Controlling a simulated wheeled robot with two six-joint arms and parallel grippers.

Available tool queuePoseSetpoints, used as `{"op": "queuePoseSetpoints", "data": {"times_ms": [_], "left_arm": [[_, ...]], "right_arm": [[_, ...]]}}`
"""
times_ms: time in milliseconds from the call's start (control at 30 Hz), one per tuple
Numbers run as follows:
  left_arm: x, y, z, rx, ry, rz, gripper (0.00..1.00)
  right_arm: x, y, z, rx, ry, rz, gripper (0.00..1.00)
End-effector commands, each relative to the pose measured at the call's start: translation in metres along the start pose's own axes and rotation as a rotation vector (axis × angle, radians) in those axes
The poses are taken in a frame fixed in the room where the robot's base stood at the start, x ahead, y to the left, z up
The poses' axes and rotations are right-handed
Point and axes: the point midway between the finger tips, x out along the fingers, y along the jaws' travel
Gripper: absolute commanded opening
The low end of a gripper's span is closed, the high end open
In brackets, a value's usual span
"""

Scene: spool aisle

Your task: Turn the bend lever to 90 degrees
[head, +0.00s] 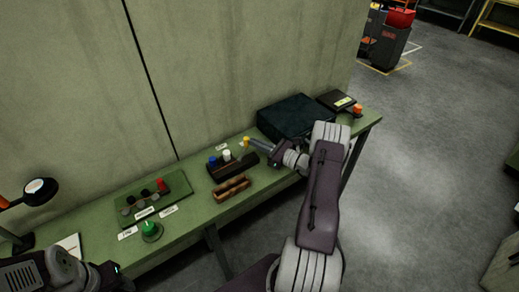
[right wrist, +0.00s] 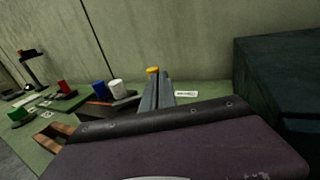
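A dark block (head: 240,163) lies on the green bench, with a blue peg (head: 212,161) and a white peg (head: 226,155) standing at it. A small yellow knob (head: 246,142) is at its far right end; it also shows in the right wrist view (right wrist: 152,71). I cannot tell for sure which part is the bend lever or read its angle. My right gripper (head: 253,142) reaches in from the right, its fingers close together and their tips at the yellow knob. No grip on the knob is visible. My left gripper (head: 112,274) is at the bottom left, its fingers unclear.
A brown wooden rack (head: 231,187) lies in front of the dark block. A dark case (head: 296,117) stands to the right, near my right gripper. A green board (head: 155,197) with a red piece, a green button (head: 150,229) and a lamp (head: 38,191) are left. A wall stands behind.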

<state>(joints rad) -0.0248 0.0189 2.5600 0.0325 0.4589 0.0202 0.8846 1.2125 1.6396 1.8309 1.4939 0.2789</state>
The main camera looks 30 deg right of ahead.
Motion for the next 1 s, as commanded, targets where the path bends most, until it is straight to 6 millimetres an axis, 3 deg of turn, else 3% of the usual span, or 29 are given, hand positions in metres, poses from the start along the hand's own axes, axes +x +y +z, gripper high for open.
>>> {"op": "queuePoseSetpoints", "data": {"times_ms": [367,733,1000], "left_arm": [[0.003,0.000,0.000,0.000,0.000,0.000,0.50],[0.008,0.000,0.001,0.000,0.000,0.000,0.50],[0.008,0.000,0.001,0.000,0.000,0.000,0.50]], "right_arm": [[-0.001,-0.002,0.000,0.001,0.000,-0.003,0.00],[-0.075,-0.003,-0.001,0.001,-0.001,-0.006,0.00],[-0.088,-0.001,-0.001,-0.009,0.000,-0.002,0.00]]}}
